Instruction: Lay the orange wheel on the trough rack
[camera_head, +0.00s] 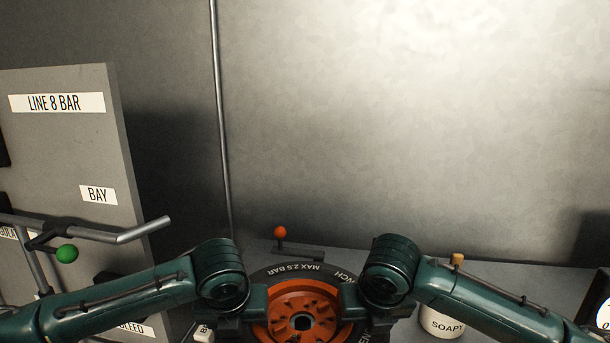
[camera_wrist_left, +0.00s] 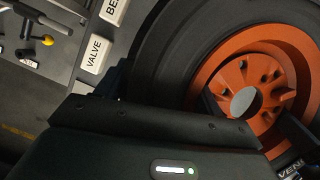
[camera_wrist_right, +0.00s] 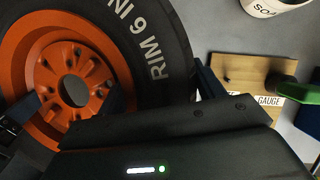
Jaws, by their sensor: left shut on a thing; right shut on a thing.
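The orange wheel (camera_head: 326,312) has an orange rim in a black tyre with white lettering. It is at the bottom middle of the head view, cut off by the lower edge. It also fills much of the left wrist view (camera_wrist_left: 213,72) and the right wrist view (camera_wrist_right: 20,50). My left gripper (camera_head: 256,300) is shut on its left side and my right gripper (camera_head: 350,298) is shut on its right side. The jaw contacts are partly hidden. I cannot make out the trough rack, or tell whether the wheel touches anything beneath it.
An orange ball-topped lever (camera_head: 280,232) stands behind the wheel. A white SOAPY pot (camera_head: 441,322) is to the right, below my right arm. A grey panel (camera_head: 75,140) and a green-knobbed handle (camera_head: 67,254) stand left. A wooden board (camera_wrist_right: 240,72) lies by the GAUGE label.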

